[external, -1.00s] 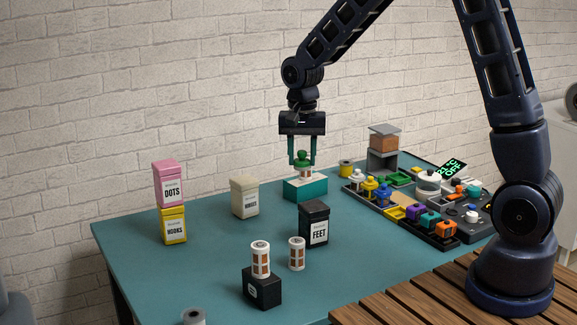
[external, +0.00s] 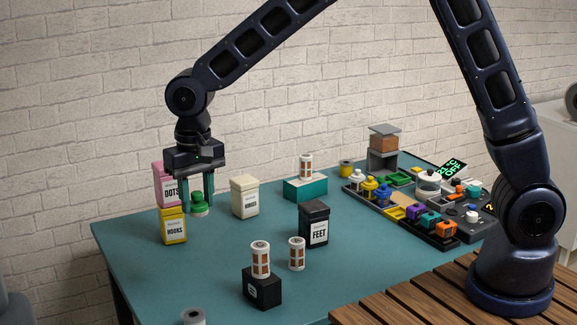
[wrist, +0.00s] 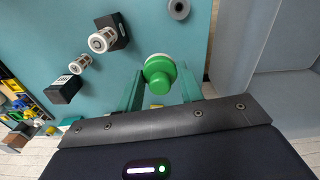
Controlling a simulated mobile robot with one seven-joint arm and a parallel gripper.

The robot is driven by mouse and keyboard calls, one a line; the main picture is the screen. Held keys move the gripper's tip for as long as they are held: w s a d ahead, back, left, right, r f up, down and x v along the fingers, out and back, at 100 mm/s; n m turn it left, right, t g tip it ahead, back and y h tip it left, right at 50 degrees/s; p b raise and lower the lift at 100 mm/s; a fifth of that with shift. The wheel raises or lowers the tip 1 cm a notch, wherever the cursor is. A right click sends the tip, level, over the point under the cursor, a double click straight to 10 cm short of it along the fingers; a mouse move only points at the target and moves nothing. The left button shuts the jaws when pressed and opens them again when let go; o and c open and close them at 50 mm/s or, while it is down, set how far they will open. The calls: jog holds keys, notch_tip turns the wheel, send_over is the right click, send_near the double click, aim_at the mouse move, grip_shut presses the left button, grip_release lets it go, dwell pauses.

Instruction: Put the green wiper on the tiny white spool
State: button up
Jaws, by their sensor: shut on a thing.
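My gripper (external: 197,200) is shut on the green wiper (external: 198,209), a round green knob with a pale underside. It holds the wiper in the air in front of the pink and yellow tins at the left; the wrist view also shows the wiper (wrist: 159,72) between the fingers. White spools with brown windows stand on the teal block (external: 306,167), on the black block (external: 261,259) and on the table (external: 297,254). A pale grey-white roll with a dark hole (external: 194,317) is cut off at the front edge. I cannot tell which is the tiny white spool.
A cream tin (external: 244,197) and the black FEET tin (external: 315,225) stand further right. Trays of small coloured parts (external: 430,233) fill the right side.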

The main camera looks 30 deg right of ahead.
jog(key=n, duration=0.1)
send_over(193, 313)
jog(key=shift+n, duration=0.3)
notch_tip(193, 313, down, 20)
jog(key=shift+r, duration=0.25)
jog(key=shift+f, duration=0.15)
jog(key=o, duration=1)
notch_tip(193, 313, up, 12)
jog(key=shift+r, duration=0.2)
